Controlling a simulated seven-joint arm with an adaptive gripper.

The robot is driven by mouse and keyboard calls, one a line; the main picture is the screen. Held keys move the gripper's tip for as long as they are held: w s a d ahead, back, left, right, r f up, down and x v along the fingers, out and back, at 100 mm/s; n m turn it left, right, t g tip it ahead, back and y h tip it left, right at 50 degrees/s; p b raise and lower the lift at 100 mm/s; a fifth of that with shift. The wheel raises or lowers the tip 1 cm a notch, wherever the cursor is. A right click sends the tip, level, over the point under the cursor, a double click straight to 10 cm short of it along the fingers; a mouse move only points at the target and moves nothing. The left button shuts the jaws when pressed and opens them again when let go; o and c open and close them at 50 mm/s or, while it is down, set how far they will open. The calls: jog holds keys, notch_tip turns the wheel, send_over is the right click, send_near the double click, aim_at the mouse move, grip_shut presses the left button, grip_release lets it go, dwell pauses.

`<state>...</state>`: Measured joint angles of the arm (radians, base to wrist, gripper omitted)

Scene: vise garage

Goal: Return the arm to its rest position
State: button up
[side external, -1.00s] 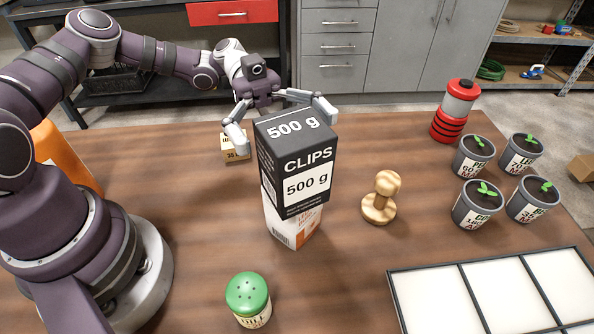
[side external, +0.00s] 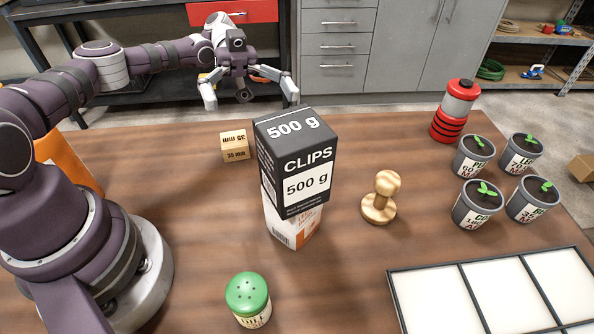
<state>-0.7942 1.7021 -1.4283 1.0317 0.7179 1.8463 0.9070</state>
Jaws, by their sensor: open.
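My gripper (side external: 250,99) is in the upper left of the side external view. Its two fingers are spread wide and nothing is between them. It hangs above the far part of the wooden table (side external: 180,210), behind the small wooden block (side external: 235,146) marked 35 mm and clear of it. My gripper is apart from both.
A wooden stamp (side external: 381,198), a green-capped dill shaker (side external: 248,299), a red and black canister (side external: 455,110), several potted seedlings (side external: 473,158) and a divided white tray (side external: 434,301) stand on the table. An orange object (side external: 62,160) is partly hidden behind my arm.

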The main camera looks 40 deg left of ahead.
jog(key=s+d+f+n+y, duration=0.2)
jog(key=s+n+y, duration=0.65)
jog(key=y, duration=0.25)
jog(key=a+r+n+t+y, duration=0.3)
jog(key=a+r+n+t, duration=0.2)
jog(key=n+t, duration=0.8)
jog(key=a, duration=0.3)
jog(key=shift+w+a+y, duration=0.3)
jog(key=shift+y, duration=0.1)
jog(key=shift+o, duration=0.4)
